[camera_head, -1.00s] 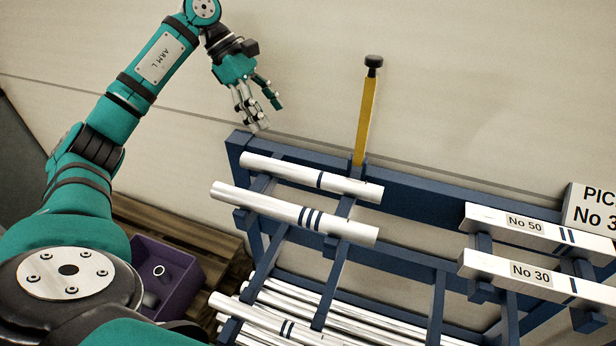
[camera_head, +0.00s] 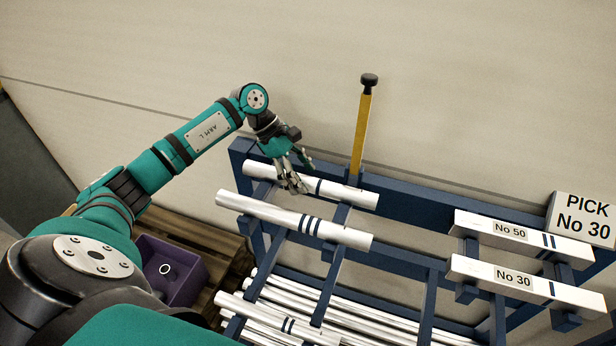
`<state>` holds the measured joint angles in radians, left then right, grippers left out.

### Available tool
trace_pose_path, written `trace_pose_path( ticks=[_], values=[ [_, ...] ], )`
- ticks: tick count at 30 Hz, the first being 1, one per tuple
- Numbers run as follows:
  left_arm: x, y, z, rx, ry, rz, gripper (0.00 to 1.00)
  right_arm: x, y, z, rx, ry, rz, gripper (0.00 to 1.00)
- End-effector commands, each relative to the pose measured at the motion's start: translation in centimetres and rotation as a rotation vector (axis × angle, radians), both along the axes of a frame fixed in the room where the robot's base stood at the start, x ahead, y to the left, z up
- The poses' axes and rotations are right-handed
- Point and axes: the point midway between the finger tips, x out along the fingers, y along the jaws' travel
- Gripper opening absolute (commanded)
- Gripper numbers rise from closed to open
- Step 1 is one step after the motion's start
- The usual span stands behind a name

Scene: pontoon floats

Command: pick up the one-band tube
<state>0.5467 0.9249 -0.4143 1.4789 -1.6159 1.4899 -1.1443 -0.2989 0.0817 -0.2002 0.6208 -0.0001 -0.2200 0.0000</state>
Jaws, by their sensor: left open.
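The one-band tube (camera_head: 345,193) is a white tube with a single dark band. It lies across the top rests of the blue rack (camera_head: 410,205). My left gripper (camera_head: 297,186) is open, its fingers pointing down over this tube just left of the band. They hide part of the tube, and I cannot tell whether they touch it. A three-band tube (camera_head: 265,211) lies in front of it on the rack, and a two-band tube (camera_head: 255,308) lies lower down. My right gripper is not in view.
A yellow post (camera_head: 361,135) with a black top stands behind the one-band tube. A purple bin (camera_head: 185,290) sits at lower left. At right are bars labelled No 50 (camera_head: 480,225) and No 30 (camera_head: 480,270), and a sign (camera_head: 582,218) reading PICK No 30. Several plain tubes lie low.

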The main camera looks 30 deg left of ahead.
Motion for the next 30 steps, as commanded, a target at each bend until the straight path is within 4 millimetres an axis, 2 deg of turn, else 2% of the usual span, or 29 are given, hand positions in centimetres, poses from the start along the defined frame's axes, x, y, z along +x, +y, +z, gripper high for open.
trace_pose_path(
  ticks=[1, 3, 12, 27, 30],
  values=[
    [0.1, -0.5, -0.2, -0.002, 0.002, 0.000, 0.65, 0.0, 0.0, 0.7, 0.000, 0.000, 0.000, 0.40],
    [0.2, -0.9, -0.9, -0.002, 0.001, 0.000, 0.65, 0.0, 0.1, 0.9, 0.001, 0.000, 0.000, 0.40],
    [0.3, -1.0, -1.6, 0.001, -0.001, 0.000, 0.65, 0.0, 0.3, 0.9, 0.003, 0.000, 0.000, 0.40],
    [0.3, -1.0, -1.5, 0.001, -0.002, 0.000, 0.00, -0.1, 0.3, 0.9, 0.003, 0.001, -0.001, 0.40],
    [0.3, -1.0, -1.4, -0.001, -0.005, 0.000, 0.00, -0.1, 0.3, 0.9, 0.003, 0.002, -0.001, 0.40]
  ],
)
